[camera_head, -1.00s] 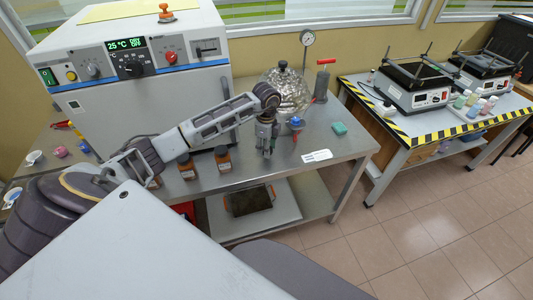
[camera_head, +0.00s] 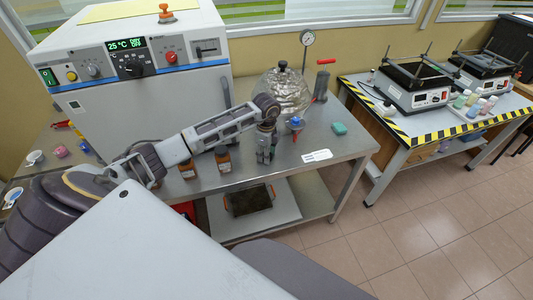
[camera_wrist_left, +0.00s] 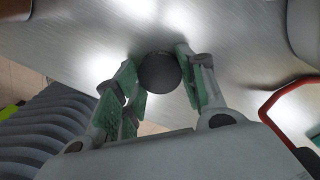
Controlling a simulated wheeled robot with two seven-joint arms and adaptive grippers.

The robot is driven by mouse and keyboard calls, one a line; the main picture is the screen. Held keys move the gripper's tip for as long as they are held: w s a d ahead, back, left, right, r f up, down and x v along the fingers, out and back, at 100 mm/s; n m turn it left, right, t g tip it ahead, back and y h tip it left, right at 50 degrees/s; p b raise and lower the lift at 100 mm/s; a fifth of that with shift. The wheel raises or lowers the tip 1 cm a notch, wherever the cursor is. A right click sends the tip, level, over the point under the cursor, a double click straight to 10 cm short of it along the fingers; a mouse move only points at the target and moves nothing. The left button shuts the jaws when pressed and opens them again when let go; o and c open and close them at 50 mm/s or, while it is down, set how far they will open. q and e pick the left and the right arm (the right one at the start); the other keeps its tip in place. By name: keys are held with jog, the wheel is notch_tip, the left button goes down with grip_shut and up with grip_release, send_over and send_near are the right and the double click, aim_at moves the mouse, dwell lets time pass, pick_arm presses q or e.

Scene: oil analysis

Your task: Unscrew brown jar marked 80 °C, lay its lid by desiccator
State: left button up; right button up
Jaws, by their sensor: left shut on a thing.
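My left gripper (camera_head: 265,158) points down over the steel table, in front of the desiccator (camera_head: 284,92), a glass dome with a black knob. In the left wrist view the left gripper (camera_wrist_left: 162,88) is shut on a dark round lid (camera_wrist_left: 159,72), with green-padded fingers on either side. Whether the lid touches the table cannot be told. Brown jars (camera_head: 223,160) and (camera_head: 187,170) stand left of the gripper, in front of the oven; another is mostly hidden by my arm. Their label markings are too small to read. My right gripper is not in view.
A blue-topped valve (camera_head: 296,123) and a red-handled pump (camera_head: 322,82) are close by the desiccator. The oven (camera_head: 140,100) stands behind the jars.

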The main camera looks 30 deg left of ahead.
pick_arm(q)
jog(key=shift+f, duration=0.1)
jog(key=o, duration=1.1)
jog(key=shift+r, duration=6.15)
